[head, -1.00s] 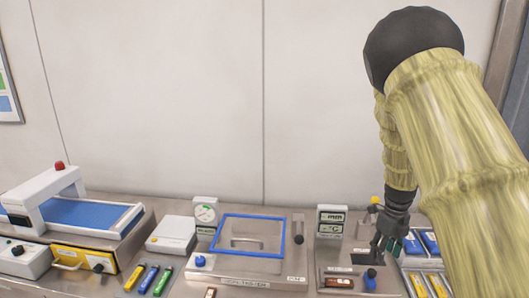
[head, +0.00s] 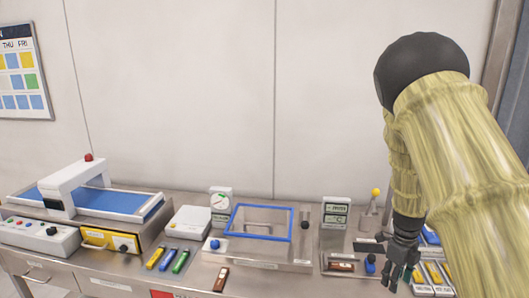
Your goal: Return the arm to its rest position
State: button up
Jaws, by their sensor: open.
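My arm, in a yellowish sleeve, comes in from the right edge of the head view and hangs down over the right end of the bench. My gripper (head: 400,273) points downward and is open, with nothing seen between its fingers. It is just right of a small station with a blue knob (head: 370,264) and in front of a tray of blue and yellow items (head: 432,272). My arm and hand hide part of that tray. I cannot tell the exact height of the fingertips above the bench.
A blue-framed box (head: 261,222) stands mid-bench, beside a round gauge (head: 220,199). A conveyor-like machine with a blue belt (head: 118,200) is at left. Display units (head: 336,213) and a yellow-topped lever (head: 375,193) stand near my arm. The wall space above is free.

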jog(key=s+a+f+n+h+b, duration=0.1)
jog(key=s+a+f+n+b, duration=0.15)
jog(key=s+f+n, duration=0.7)
jog(key=s+a+f+n+h+b, duration=0.1)
jog(key=s+a+f+n, duration=0.35)
jog(key=s+f, duration=0.85)
jog(key=s+a+f+n+y+b, duration=0.1)
jog(key=s+a+f+n, duration=0.4)
jog(key=s+n, duration=0.3)
jog(key=s+a+f+n+y+b, duration=0.1)
jog(key=s+a+f+n, duration=0.4)
jog(key=s, duration=0.5)
jog(key=f+n, duration=0.1)
jog(key=n, duration=0.1)
jog(key=shift+s+a+n+b, duration=0.25)
jog(key=shift+n+b, duration=0.05)
jog(key=shift+n, duration=0.1)
